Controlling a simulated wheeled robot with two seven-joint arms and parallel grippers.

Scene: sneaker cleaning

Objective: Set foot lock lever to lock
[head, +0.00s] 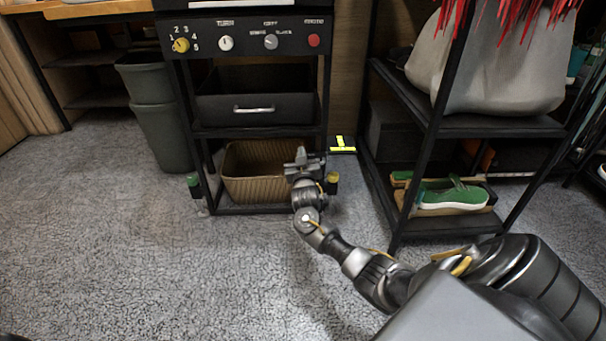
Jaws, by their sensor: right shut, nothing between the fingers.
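The black cart (326,110) stands at the back centre, with small coloured parts at its feet. One at the front right foot is yellow on top (332,177), and one at the front left foot is green on top (194,181). My right gripper (304,158) is shut and empty, in front of the cart's lower right, close to the yellow-topped part. Contact is unclear. My left gripper is out of view.
A woven basket (250,180) fills the cart's bottom shelf, below a black drawer (255,108) and a knob panel (250,38). Grey bins (163,135) stand left. The carpet (130,240) at front left is clear.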

